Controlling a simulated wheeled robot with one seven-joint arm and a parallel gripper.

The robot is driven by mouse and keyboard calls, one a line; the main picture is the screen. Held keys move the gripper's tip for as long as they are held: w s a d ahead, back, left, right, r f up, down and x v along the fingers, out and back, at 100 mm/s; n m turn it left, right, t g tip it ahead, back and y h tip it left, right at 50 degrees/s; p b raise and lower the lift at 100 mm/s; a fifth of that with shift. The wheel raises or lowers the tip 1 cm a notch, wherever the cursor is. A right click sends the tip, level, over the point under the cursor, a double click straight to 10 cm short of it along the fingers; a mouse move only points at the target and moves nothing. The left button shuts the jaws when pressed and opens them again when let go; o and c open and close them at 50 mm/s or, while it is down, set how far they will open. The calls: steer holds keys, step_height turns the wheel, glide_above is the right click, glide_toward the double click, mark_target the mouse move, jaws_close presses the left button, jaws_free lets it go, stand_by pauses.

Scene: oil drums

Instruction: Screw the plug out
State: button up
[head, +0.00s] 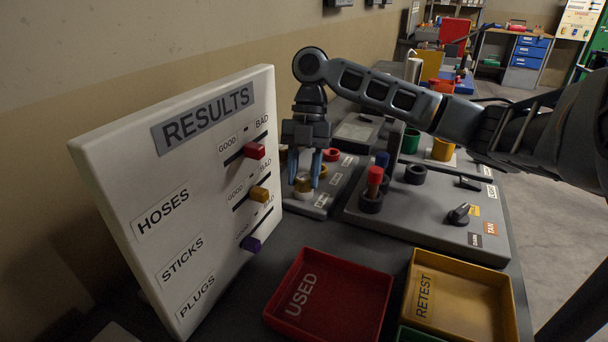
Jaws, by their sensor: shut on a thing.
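My gripper (304,173) points straight down over a low grey panel (322,200) with white labels. Its two blue-tipped fingers are shut on a small pale plug with a yellowish base (303,186), one finger on each side. The plug stands upright at the panel; I cannot tell whether it is seated in its hole or lifted slightly. A red ring-shaped piece (331,154) sits on the same panel, behind and to the right of my gripper.
A white RESULTS board (190,215) with coloured sliders stands close on the left. A grey panel (420,215) with coloured cylinders, rings and a black knob (459,214) lies to the right. A red USED tray (345,290) and yellow RETEST tray (460,298) are in front.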

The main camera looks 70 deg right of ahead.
steer(key=n, duration=0.1)
steer(key=n+g+b, duration=0.1)
steer(key=n, duration=0.1)
steer(key=shift+w+a+f, duration=0.1)
steer(key=shift+f, duration=0.1)
steer(key=shift+r+n+g+h, duration=0.2)
steer(key=shift+n+g+h, duration=0.2)
steer(key=shift+n, duration=0.5)
steer(key=o, duration=1.1)
steer(key=shift+o, duration=0.2)
steer(key=shift+r, duration=0.1)
